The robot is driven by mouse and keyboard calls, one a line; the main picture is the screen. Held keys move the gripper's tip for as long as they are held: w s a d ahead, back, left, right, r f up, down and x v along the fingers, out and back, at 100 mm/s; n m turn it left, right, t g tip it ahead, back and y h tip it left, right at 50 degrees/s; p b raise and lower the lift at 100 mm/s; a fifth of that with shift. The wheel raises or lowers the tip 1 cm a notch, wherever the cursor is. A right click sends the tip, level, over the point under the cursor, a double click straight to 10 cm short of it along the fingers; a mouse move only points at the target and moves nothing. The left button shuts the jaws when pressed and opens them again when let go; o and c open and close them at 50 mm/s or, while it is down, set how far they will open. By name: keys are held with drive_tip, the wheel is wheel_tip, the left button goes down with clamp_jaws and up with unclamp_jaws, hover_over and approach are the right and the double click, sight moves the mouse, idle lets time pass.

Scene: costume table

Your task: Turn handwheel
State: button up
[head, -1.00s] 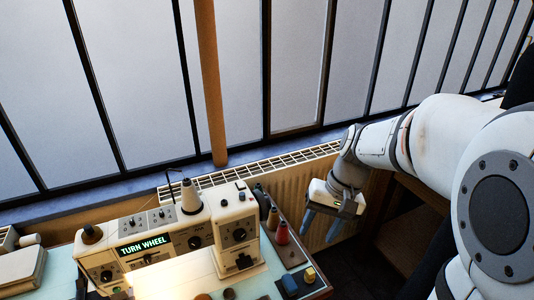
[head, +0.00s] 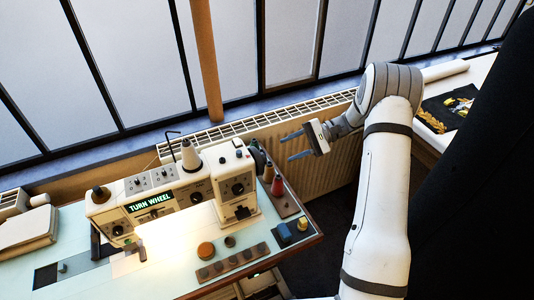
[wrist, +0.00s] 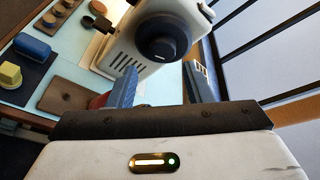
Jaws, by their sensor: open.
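The cream sewing machine (head: 172,190) stands on the table, with a lit "TURN WHEEL" display (head: 150,202) on its front. Its dark round handwheel (head: 259,156) is at the right end, partly hidden by the machine body in the head view. In the wrist view the handwheel (wrist: 163,42) is seen face-on, ahead of my gripper. My gripper (head: 288,147) is open and empty, its blue fingers pointing left at the wheel. It is to the right of the wheel and appears apart from it.
A red thread spool (head: 277,186) stands just below the wheel, close to my fingers' path. A blue block (head: 283,232) and a yellow block (head: 303,224) lie at the table's right corner. A radiator (head: 320,172) and windows are behind.

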sight(258, 161)
drive_tip(key=p+x, duration=0.2)
drive_tip(key=x, duration=0.5)
drive_tip(key=shift+a+f, duration=0.2)
drive_tip(key=shift+a, duration=0.15)
drive_tip(key=shift+w, duration=0.15)
